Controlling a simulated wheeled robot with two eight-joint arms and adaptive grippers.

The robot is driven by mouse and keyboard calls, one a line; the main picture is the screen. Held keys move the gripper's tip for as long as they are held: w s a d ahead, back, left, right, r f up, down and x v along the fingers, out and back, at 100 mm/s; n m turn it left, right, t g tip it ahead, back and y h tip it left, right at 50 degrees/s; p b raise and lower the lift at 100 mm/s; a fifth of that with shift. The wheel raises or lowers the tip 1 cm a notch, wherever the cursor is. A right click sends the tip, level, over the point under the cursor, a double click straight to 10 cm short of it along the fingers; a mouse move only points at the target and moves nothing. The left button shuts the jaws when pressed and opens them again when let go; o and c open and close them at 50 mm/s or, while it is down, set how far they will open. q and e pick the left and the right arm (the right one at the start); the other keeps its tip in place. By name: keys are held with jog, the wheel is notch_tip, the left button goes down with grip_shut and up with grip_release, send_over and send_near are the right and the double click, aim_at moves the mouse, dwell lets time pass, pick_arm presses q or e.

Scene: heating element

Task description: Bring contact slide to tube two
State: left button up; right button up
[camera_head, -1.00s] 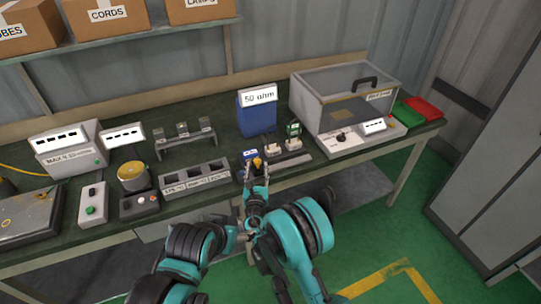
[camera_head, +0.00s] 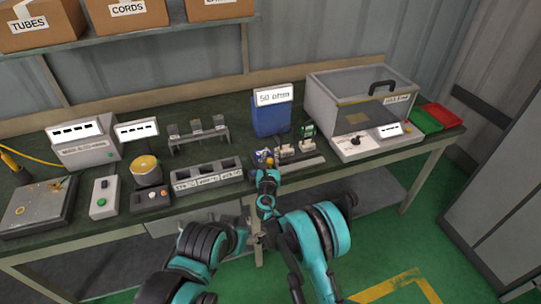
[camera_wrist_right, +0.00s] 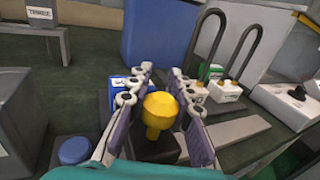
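A yellow knob (camera_wrist_right: 160,113) stands on a dark base at the near end of a grey rail (camera_wrist_right: 228,137); I take this to be the contact slide. In the head view the knob (camera_head: 269,162) is partly hidden by my right gripper (camera_head: 266,165). In the right wrist view the gripper's two fingers (camera_wrist_right: 163,104) stand apart, one on each side of the knob, with narrow gaps visible. White blocks (camera_wrist_right: 225,90) with dark loops stand beyond the knob. I cannot tell which part is tube two.
A blue container labelled 50 ohm (camera_head: 271,118) stands behind the rail. A lidded box (camera_head: 360,98) is to the right, a three-slot grey block (camera_head: 207,175) to the left. A blue round cap (camera_wrist_right: 75,150) is close to the left finger.

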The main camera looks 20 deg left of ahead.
grip_shut()
jog(key=w+d, duration=0.2)
jog(key=w+d+b, duration=0.1)
jog(key=d, duration=0.2)
jog(key=w+d, duration=0.2)
jog(key=d, duration=0.1)
jog(key=shift+w+d, duration=0.15)
jog(key=shift+w, duration=0.15)
jog(key=o, duration=0.8)
grip_release()
